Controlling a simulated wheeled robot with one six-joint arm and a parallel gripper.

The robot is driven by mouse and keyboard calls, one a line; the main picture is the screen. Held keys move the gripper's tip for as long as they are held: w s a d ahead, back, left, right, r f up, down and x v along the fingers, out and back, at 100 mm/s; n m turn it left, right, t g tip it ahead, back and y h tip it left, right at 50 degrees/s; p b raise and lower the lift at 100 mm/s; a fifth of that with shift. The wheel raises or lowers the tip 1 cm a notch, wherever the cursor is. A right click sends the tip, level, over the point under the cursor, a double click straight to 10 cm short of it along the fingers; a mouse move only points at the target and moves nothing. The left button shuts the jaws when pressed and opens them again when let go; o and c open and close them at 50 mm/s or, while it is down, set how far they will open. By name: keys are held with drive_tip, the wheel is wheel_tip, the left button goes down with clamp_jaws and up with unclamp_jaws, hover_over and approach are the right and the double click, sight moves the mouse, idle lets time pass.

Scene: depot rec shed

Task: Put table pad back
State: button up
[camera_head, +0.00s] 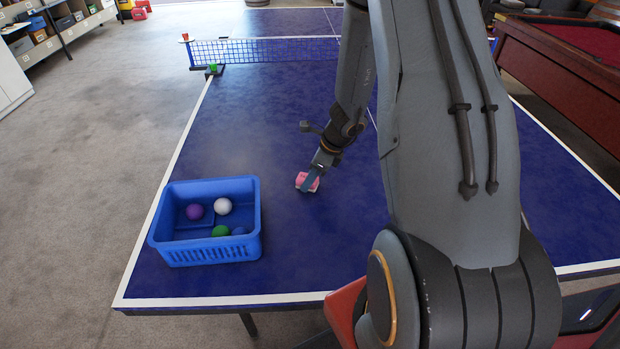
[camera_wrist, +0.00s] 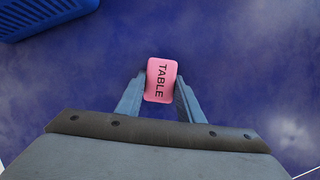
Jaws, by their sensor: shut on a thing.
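The table pad is a small pink block (camera_head: 306,182) with rounded corners. In the wrist view the pad (camera_wrist: 160,80) shows the dark word TABLE on its top. My gripper (camera_head: 312,178) is shut on the pad, with one finger on each side of it. In the wrist view the fingers of my gripper (camera_wrist: 160,92) press against its left and right edges. The pad is at or just above the blue table tennis table (camera_head: 270,120); I cannot tell whether it touches the surface.
A blue basket (camera_head: 208,252) with several balls stands left of my gripper; its corner shows in the wrist view (camera_wrist: 40,12). A net (camera_head: 265,50) crosses the table farther back, with a small green object (camera_head: 213,68) near its left post. The table between is clear. A red-topped table (camera_head: 565,75) stands at right.

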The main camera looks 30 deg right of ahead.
drive_tip(key=shift+f, duration=0.1)
drive_tip(key=o, duration=1)
